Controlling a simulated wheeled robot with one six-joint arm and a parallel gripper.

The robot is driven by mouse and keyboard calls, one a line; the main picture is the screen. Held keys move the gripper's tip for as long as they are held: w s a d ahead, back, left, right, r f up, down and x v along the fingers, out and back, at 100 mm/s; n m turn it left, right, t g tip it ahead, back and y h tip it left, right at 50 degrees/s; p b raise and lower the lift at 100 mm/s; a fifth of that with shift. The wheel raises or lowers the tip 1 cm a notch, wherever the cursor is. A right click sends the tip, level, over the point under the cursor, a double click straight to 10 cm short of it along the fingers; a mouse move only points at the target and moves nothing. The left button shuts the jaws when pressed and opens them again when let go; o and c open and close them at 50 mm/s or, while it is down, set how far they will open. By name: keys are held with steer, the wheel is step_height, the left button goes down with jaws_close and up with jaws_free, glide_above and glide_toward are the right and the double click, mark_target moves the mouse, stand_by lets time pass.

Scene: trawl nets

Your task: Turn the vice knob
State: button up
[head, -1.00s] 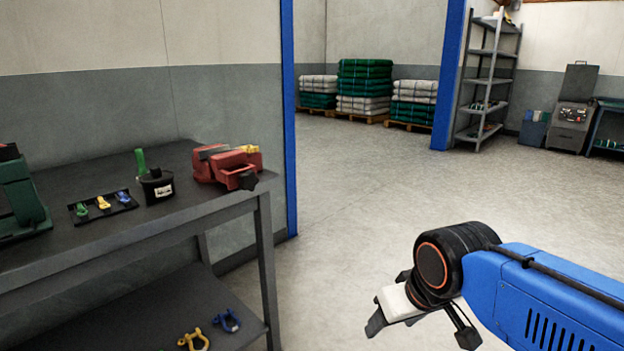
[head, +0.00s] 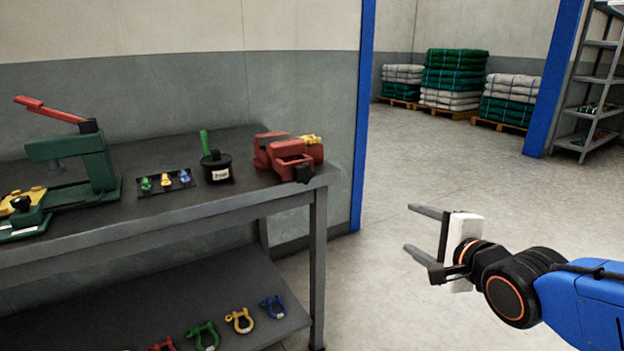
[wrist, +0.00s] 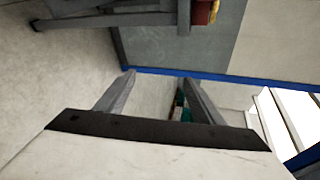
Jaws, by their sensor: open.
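A red vice (head: 287,155) stands at the right end of the dark workbench in the head view. A dark knob (head: 304,172) shows on its front right side, and a yellow part lies on its top. My gripper (head: 427,230) is open and empty, to the right of the bench over the floor, apart from the vice. Its two fingers point left toward the bench. In the wrist view the open fingers (wrist: 157,92) hold nothing. A piece of red and yellow shows at the top edge there, likely the vice, mostly cut off.
The workbench (head: 200,213) also holds a green press (head: 85,160), a tray of small shackles (head: 165,181) and a black pot (head: 216,167). Larger shackles (head: 240,320) lie on the lower shelf. A blue post (head: 363,115) stands behind the bench's right end. The floor around my gripper is clear.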

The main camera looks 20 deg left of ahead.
steer(key=s+a+r+m+y, duration=0.2)
steer(key=a+y, duration=0.1)
steer(key=a, duration=0.4)
steer(key=s+a+r+m+y, duration=0.1)
steer(key=a+r+m+y, duration=0.15)
steer(key=a, duration=0.35)
glide_toward(306, 176)
steer(key=shift+n+g, duration=0.3)
steer(key=shift+n, duration=0.05)
steer(key=x, duration=0.8)
steer(key=shift+r, duration=0.25)
steer(key=shift+c, duration=0.6)
steer(key=c, duration=0.9)
